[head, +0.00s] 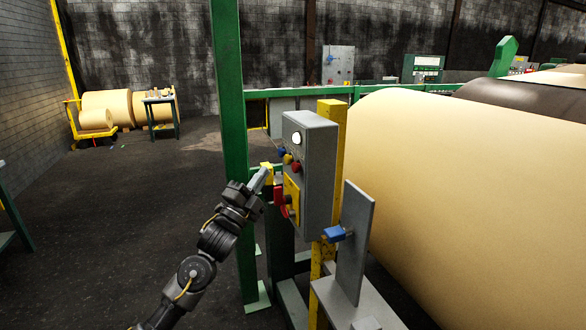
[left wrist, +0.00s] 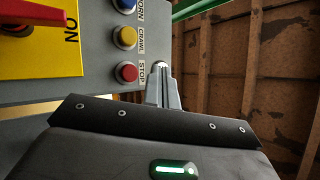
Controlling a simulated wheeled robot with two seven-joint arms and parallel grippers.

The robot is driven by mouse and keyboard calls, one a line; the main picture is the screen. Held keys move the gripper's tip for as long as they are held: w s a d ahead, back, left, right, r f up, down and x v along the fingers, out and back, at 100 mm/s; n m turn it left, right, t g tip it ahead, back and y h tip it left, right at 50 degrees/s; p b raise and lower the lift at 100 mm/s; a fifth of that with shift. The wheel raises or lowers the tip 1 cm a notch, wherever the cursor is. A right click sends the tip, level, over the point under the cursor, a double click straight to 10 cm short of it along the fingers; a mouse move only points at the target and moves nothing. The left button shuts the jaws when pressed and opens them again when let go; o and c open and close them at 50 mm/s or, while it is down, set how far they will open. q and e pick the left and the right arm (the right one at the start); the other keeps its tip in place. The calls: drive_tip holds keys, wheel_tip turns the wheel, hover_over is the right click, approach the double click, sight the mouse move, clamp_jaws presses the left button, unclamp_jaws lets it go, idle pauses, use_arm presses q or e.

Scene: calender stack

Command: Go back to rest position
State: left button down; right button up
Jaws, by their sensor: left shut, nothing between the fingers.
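My left gripper (head: 262,178) is shut and empty, close to the left side of the grey control box (head: 318,165). In the left wrist view its closed fingers (left wrist: 161,68) point along the box's button face, just right of the red STOP button (left wrist: 126,72). I cannot tell whether they touch the box. A yellow CRAWL button (left wrist: 126,37) and a blue button (left wrist: 124,6) with a cut-off label sit above. A red handle (head: 279,196) on a yellow plate is below the buttons; the plate's ON mark shows in the wrist view. My right gripper is not in view.
A green post (head: 229,130) stands just left of the box and close to my left arm. A yellow post (head: 329,125) carries the box. A grey plate (head: 355,243) and a big paper roll (head: 470,190) are right. The dark floor (head: 110,220) left is open.

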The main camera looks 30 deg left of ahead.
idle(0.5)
